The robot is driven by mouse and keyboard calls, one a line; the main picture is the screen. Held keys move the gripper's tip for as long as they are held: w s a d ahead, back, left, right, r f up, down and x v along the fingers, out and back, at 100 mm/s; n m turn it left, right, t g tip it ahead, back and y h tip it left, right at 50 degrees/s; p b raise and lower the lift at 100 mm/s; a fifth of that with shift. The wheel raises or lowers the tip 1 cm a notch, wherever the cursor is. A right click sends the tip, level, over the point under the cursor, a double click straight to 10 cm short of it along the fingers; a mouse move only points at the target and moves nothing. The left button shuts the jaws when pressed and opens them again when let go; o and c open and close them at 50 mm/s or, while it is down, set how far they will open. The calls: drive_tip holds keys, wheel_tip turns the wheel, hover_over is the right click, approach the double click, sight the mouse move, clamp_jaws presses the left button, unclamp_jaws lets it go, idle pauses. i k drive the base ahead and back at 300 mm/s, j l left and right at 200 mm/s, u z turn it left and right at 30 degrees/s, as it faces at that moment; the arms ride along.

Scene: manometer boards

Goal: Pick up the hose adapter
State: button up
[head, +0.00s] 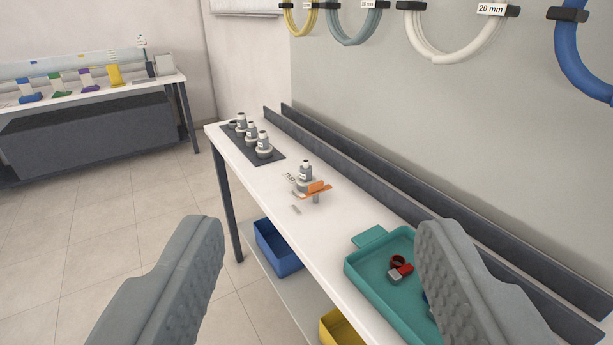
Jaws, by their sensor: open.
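A grey hose adapter (305,171) with a white label stands upright at an orange holder (318,188) on the white bench, near the centre of the head view. Several similar grey adapters (263,144) stand in a row on a dark mat farther back. I cannot tell which adapter the task means. My gripper (320,228) is open and empty, its two grey ribbed fingers wide apart in the foreground. The upright adapter shows between the fingers, farther away and not touched.
A teal tray (368,275) with small red and grey parts is partly hidden by the right finger. A dark rail (370,183) runs along the bench's wall side. Blue (277,250) and yellow (338,328) bins sit below. Coiled hoses (455,50) hang above.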

sight(305, 178)
drive_tip(key=i+j+z, duration=0.35)
drive_tip(key=j, duration=0.35)
drive_tip(key=i+j+z, duration=0.3)
drive_tip(key=j, duration=0.45)
drive_tip(key=i, duration=0.15)
